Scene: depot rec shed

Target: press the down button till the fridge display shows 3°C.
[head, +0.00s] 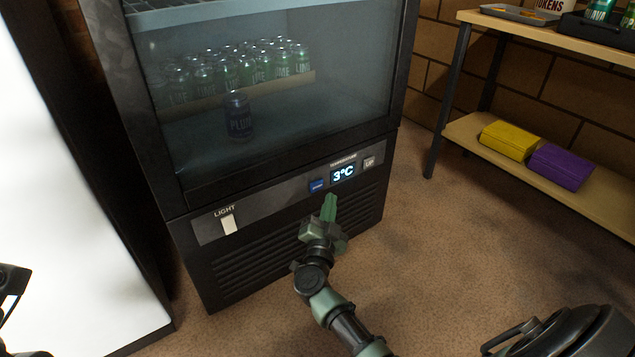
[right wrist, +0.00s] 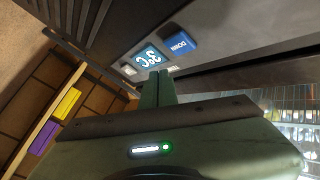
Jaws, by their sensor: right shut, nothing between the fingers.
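The fridge (head: 160,150) is black with a glass door, and a control strip runs below the door. Its display (head: 343,174) reads 3°C; the display also shows in the right wrist view (right wrist: 147,57). The blue down button (head: 317,186) is left of the display, and the grey up button (head: 369,162) is right of it. In the right wrist view the down button (right wrist: 180,45) is in plain sight, with a gap to my fingertips. My right gripper (head: 329,203) is shut and empty, just below and in front of the strip.
A white light switch (head: 228,224) is at the strip's left. Green cans and one dark plum can (head: 238,117) stand inside the fridge. A shelf (head: 465,128) at right holds a yellow block (head: 509,140) and a purple block (head: 560,167). Carpet between is clear.

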